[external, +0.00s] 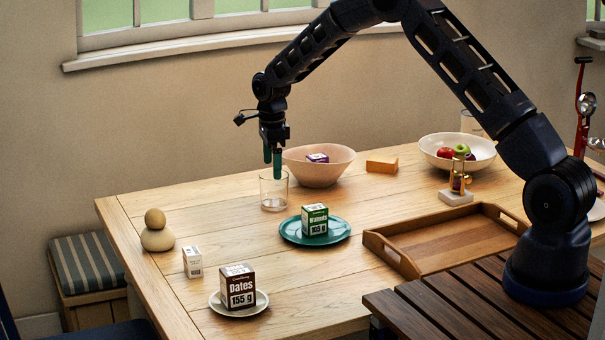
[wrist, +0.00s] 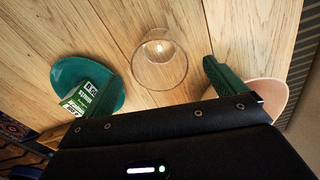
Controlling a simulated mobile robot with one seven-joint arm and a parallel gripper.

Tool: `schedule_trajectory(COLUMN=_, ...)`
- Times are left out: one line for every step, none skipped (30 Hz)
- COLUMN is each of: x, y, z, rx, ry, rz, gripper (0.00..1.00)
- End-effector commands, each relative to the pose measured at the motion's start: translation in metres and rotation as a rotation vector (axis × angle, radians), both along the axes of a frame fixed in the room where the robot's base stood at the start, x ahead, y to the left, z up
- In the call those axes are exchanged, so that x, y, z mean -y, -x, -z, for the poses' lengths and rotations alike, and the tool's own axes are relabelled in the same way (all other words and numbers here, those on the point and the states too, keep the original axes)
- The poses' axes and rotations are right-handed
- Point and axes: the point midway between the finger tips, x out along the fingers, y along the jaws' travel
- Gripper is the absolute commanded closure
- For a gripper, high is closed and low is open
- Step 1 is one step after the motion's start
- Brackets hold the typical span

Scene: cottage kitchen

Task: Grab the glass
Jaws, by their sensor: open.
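A clear, empty-looking glass (external: 274,190) stands upright on the wooden table, left of the pink bowl. In the wrist view the glass (wrist: 159,60) sits on bare wood, beyond and between my two green fingers. My gripper (external: 272,163) points down just above the glass's rim at its back in the external view. It is open and empty, with its fingers (wrist: 165,80) spread wide. Whether a finger touches the rim I cannot tell.
The pink bowl (external: 319,172) with a purple box stands close on the right. A teal plate (external: 315,239) with a walnuts box (external: 314,219) is in front. A wooden tray (external: 440,240) lies further right. The table left of the glass is clear.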

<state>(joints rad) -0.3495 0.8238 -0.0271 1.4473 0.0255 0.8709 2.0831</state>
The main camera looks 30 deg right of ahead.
Motion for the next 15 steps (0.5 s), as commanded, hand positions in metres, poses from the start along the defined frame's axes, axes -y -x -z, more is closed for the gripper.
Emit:
schedule_trajectory(x=0.001, y=0.0, z=0.006, rx=-0.001, ry=0.0, rz=0.001, gripper=0.04)
schedule_trajectory(x=0.001, y=0.0, z=0.008, rx=-0.001, ry=0.0, rz=0.001, gripper=0.04)
schedule_trajectory(x=0.001, y=0.0, z=0.011, rx=-0.001, ry=0.0, rz=0.0, gripper=0.04)
schedule_trajectory(x=0.001, y=0.0, z=0.012, rx=-0.001, ry=0.0, rz=0.0, gripper=0.04)
schedule_trajectory(x=0.001, y=0.0, z=0.013, rx=-0.001, ry=0.0, rz=0.0, gripper=0.04)
schedule_trajectory(x=0.001, y=0.0, z=0.015, rx=-0.001, ry=0.0, rz=0.0, gripper=0.04)
schedule_trajectory(x=0.001, y=0.0, z=0.017, rx=-0.001, ry=0.0, rz=0.0, gripper=0.04)
schedule_trajectory(x=0.001, y=0.001, z=0.02, rx=-0.001, ry=0.0, rz=0.0, gripper=0.04)
schedule_trajectory(x=0.001, y=0.001, z=0.024, rx=-0.002, ry=0.0, rz=-0.001, gripper=0.04)
schedule_trajectory(x=0.002, y=0.001, z=0.027, rx=-0.002, ry=0.0, rz=-0.001, gripper=0.04)
schedule_trajectory(x=0.002, y=0.002, z=0.031, rx=-0.002, ry=0.001, rz=-0.001, gripper=0.04)
schedule_trajectory(x=0.003, y=0.002, z=0.036, rx=-0.003, ry=0.0, rz=-0.001, gripper=0.04)
schedule_trajectory(x=0.003, y=0.002, z=0.04, rx=-0.002, ry=0.0, rz=0.0, gripper=0.04)
schedule_trajectory(x=0.003, y=0.002, z=0.045, rx=-0.002, ry=0.0, rz=0.001, gripper=0.04)
schedule_trajectory(x=0.003, y=0.002, z=0.051, rx=-0.002, ry=0.0, rz=0.0, gripper=0.04)
